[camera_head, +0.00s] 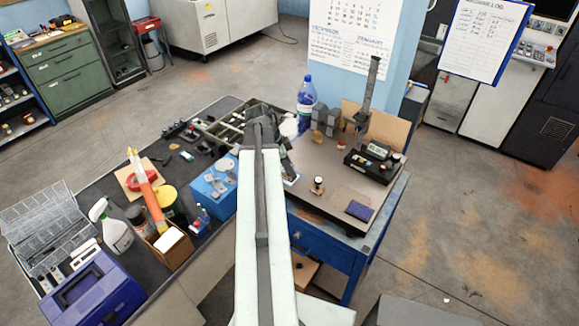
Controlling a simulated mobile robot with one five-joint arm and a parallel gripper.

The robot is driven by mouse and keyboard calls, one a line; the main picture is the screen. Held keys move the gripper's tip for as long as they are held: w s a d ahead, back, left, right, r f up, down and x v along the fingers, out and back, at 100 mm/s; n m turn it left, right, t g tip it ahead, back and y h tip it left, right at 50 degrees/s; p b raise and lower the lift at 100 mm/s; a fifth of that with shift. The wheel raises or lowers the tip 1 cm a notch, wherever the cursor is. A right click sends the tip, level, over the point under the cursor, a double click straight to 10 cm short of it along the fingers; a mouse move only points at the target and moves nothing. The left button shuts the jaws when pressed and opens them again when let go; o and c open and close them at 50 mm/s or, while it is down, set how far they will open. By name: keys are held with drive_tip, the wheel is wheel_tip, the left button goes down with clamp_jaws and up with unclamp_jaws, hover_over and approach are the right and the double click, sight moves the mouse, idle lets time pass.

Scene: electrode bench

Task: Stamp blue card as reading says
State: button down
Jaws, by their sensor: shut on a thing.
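A dark blue flat piece (359,210) lies near the front right of the bench top; I cannot tell whether it is the blue card or a pad. A small stamp-like piece with a dark knob (318,185) stands upright to its left. A black instrument with a small display (378,151) sits at the back right under a tall stand; its reading is too small to make out. My gripper (287,164) hangs above the bench's left part, partly hidden behind my arm. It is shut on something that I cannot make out. A pale patch (290,178) shows just below it.
A blue-capped bottle (306,93) and grey blocks (324,120) stand at the back of the bench (335,205). A dark side table on the left carries a blue box (213,188), a spray bottle (115,232) and several tools. The bench's front middle is mostly clear.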

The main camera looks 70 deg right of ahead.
drive_tip(key=shift+a+f+b, duration=0.1)
drive_tip(key=shift+f+b, duration=0.35)
drive_tip(key=shift+f, duration=0.05)
idle(1.2)
wheel_tip(320, 180, up, 7)
drive_tip(key=p, duration=0.7)
drive_tip(key=shift+r, duration=0.1)
